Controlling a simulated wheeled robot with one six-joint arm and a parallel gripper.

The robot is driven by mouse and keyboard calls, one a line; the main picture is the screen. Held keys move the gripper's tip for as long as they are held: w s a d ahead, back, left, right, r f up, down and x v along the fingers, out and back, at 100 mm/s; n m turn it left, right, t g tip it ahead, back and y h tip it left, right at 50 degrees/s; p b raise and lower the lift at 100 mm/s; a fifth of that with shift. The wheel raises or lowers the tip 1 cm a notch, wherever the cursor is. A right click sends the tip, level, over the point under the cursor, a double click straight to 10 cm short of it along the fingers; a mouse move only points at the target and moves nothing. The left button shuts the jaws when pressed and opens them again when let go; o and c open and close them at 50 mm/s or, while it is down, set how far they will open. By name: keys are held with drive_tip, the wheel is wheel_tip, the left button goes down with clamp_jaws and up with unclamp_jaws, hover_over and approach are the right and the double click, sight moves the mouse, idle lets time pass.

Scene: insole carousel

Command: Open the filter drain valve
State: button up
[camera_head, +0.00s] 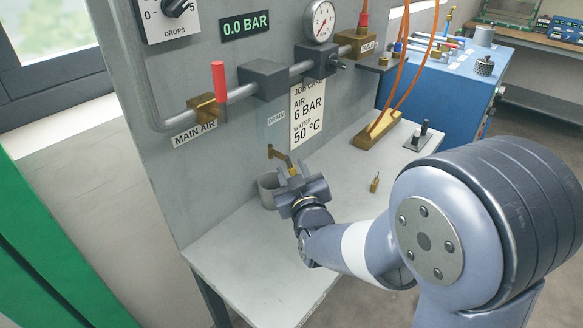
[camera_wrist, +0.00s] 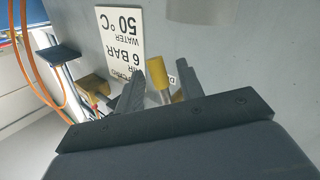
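The drain valve is a small brass fitting (camera_head: 281,157) low on the grey panel, below a small label that seems to read DRAIN (camera_head: 276,118). My gripper (camera_head: 292,176) is right at it and hides part of it. In the wrist view, a brass cylinder (camera_wrist: 158,74) with a paler stem stands between the two dark fingers of my gripper (camera_wrist: 160,88). Gaps show on both sides, so the fingers look open around it without a visible grip. A grey cup (camera_head: 267,188) stands on the bench just left of my gripper; it seems to show in the wrist view (camera_wrist: 203,9).
The MAIN AIR valve has a red upright handle (camera_head: 219,80). The job card (camera_head: 307,112) is on the panel; the display (camera_head: 245,25) reads 0.0 BAR. A brass block with orange hoses (camera_head: 375,131) and a small brass piece (camera_head: 375,182) are on the bench (camera_head: 250,255). Its front is clear.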

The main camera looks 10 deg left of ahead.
drive_tip(key=shift+w+a, duration=0.25)
drive_tip(key=shift+w, duration=0.3)
clamp_jaws()
